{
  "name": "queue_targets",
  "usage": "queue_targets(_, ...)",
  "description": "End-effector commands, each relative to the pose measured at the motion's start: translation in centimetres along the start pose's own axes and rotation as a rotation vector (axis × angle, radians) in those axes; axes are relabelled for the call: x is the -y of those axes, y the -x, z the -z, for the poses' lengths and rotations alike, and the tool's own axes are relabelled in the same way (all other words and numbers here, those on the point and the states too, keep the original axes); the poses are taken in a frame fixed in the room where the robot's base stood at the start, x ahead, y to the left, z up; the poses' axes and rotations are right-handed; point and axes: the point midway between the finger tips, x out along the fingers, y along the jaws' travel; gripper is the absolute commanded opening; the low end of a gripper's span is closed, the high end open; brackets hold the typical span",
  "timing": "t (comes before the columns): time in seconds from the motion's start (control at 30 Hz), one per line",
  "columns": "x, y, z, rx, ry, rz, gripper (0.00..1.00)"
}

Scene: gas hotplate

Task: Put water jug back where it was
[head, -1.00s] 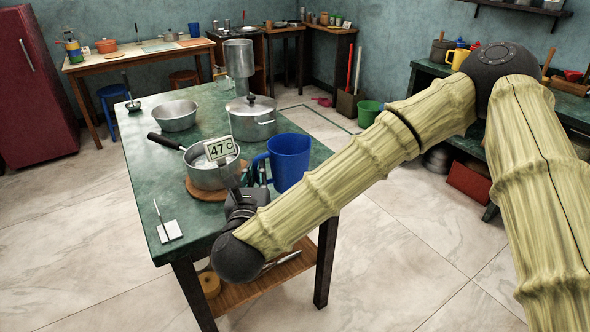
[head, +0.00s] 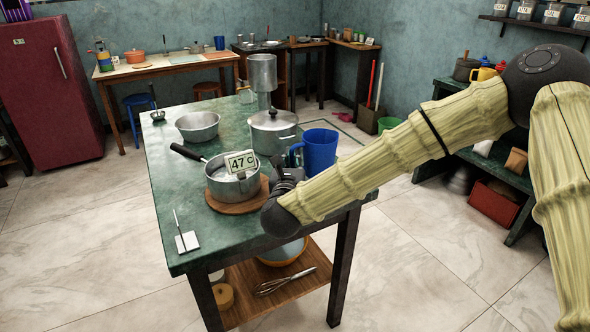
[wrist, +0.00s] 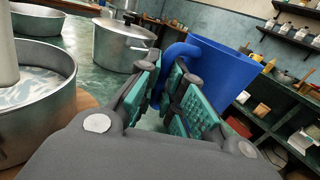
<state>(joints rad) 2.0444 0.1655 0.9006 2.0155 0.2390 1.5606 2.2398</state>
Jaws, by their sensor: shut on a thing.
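The blue water jug (head: 320,152) is upright at the right edge of the green table, right of the lidded pot. My gripper (head: 290,176) is shut on its handle, on the jug's near left side. In the wrist view, the green finger pads (wrist: 172,92) close around the handle, and the blue jug body (wrist: 225,68) rises beyond them to the right. My gripper and arm hide the jug's lower part, so I cannot tell whether its base touches the table.
A saucepan (head: 222,188) with a 47°C sign (head: 240,163) stands on a round wooden board (head: 240,207) left of my gripper. The lidded pot (head: 272,135) and a metal bowl (head: 197,125) stand farther back.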

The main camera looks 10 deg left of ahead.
Motion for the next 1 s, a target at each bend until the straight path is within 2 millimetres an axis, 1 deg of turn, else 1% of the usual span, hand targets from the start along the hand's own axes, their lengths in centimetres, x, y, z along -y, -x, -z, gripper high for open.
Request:
queue_targets(0.1, 0.2, -0.7, 0.0, 0.002, 0.001, 0.001, 0.00)
queue_targets(0.23, 0.2, -0.8, 0.6, 0.001, 0.002, 0.001, 0.00)
queue_targets(0.4, 0.1, -0.7, 2.6, 0.000, 0.003, 0.000, 0.00)
queue_targets(0.5, 0.2, -0.8, 3.5, 0.001, 0.002, 0.001, 0.00)
queue_targets(0.87, 0.2, -0.8, 3.9, 0.001, 0.000, 0.001, 0.00)
queue_targets(0.9, 0.2, -0.7, 4.0, 0.000, 0.000, 0.001, 0.11)
queue_targets(0.97, 0.2, -0.7, 3.8, 0.000, 0.000, 0.001, 0.22)
queue_targets(1.0, 0.2, -0.7, 3.9, 0.000, 0.001, 0.001, 0.29)
